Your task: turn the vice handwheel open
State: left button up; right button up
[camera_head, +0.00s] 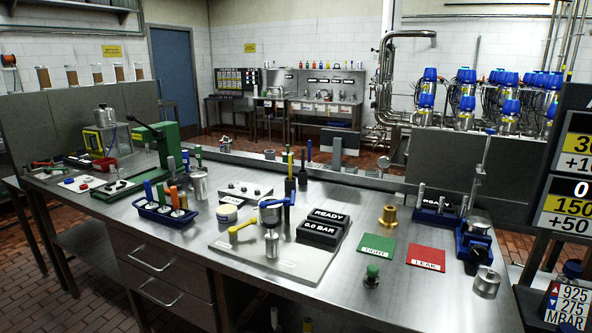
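A blue device (466,240) that looks like the vice sits at the right end of the steel bench. Neither of my grippers can be made out in this view.
The steel bench also holds a red LEAK plate (426,258), a green TIGHT plate (377,247), a brass fitting (388,216) and a green-topped knob (372,274). A valve fixture (271,243) with READY and 0.0 BAR displays stands mid-bench. Bare steel lies at the front right.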

aim_at(479, 253)
jog(key=i+j+z, duration=0.1)
jog(key=z, duration=0.35)
jog(key=i+j+z, duration=0.1)
jog(key=j+z, duration=0.15)
jog(key=z, duration=0.2)
jog(key=j+z, duration=0.2)
jog(key=z, duration=0.25)
jog(key=i+l+u, duration=0.1)
jog(key=l+u, duration=0.15)
jog(key=l, duration=0.5)
jog(key=l+u, duration=0.3)
jog(key=l, duration=0.45)
jog(key=l+u, duration=0.25)
jog(key=l, duration=0.55)
jog(key=k+l+u, duration=0.15)
jog(key=l+u, duration=0.15)
jog(key=l, duration=0.45)
